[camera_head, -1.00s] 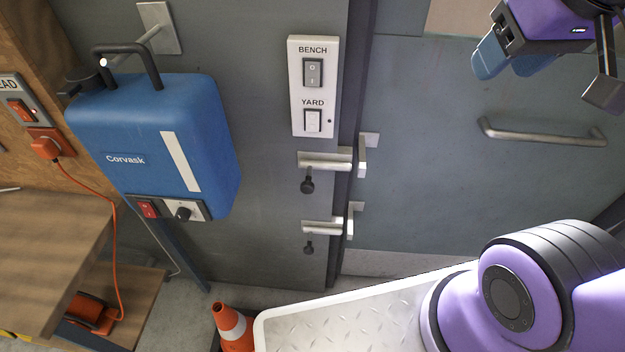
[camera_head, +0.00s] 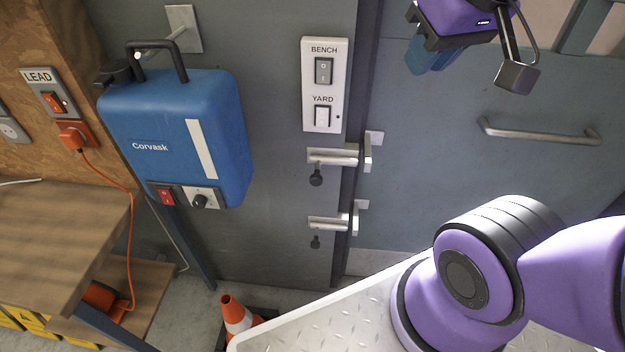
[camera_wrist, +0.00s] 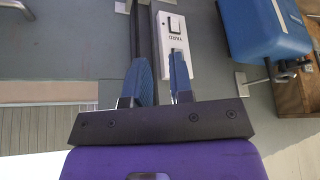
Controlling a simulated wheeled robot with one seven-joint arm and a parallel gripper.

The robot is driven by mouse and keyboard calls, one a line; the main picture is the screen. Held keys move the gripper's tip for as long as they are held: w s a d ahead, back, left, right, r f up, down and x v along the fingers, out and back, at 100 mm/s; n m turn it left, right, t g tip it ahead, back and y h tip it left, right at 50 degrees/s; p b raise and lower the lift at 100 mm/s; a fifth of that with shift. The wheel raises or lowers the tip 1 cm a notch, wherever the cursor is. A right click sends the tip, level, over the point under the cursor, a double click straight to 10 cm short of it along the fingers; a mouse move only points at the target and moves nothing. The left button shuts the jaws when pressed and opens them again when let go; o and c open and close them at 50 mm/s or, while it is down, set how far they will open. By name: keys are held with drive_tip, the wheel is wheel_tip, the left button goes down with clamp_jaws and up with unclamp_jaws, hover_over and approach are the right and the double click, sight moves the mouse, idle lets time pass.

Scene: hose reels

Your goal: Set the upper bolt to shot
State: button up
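The upper bolt (camera_head: 333,155) is a pale metal bar on the grey post, with a black knob (camera_head: 316,177) hanging below its left part. Its bar ends close to the keeper (camera_head: 368,152) at the door's edge; I cannot tell whether it enters it. The similar lower bolt (camera_head: 328,222) sits beneath. My gripper (camera_head: 433,62) is up and to the right of the upper bolt, in front of the door and apart from it. In the wrist view, the blue fingers (camera_wrist: 161,80) stand apart with nothing held between them.
A switch panel (camera_head: 325,85) marked BENCH and YARD is just above the upper bolt. A blue Corvask box (camera_head: 175,135) hangs to the left. The door (camera_head: 430,180) has a pull handle (camera_head: 540,133) on the right. A traffic cone (camera_head: 236,315) stands on the floor below.

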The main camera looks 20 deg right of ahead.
drive_tip(key=shift+w, duration=0.35)
clamp_jaws()
drive_tip(key=w+a+f+n+g, duration=0.2)
drive_tip(key=w+a+f+n, duration=0.15)
drive_tip(key=w, duration=0.35)
drive_tip(key=w+a+f+n+g, duration=0.2)
drive_tip(key=w+f+n, duration=0.15)
drive_tip(key=w, duration=0.45)
drive_tip(key=w+a+f+n+g+h, duration=0.1)
drive_tip(key=w+a+f, duration=0.3)
drive_tip(key=f, duration=0.4)
drive_tip(key=w+a+f+n+g+h, duration=0.1)
drive_tip(key=w+a+f+n, duration=0.3)
drive_tip(key=f, duration=0.4)
drive_tip(key=shift+f, duration=0.2)
drive_tip(key=shift+w, duration=0.1)
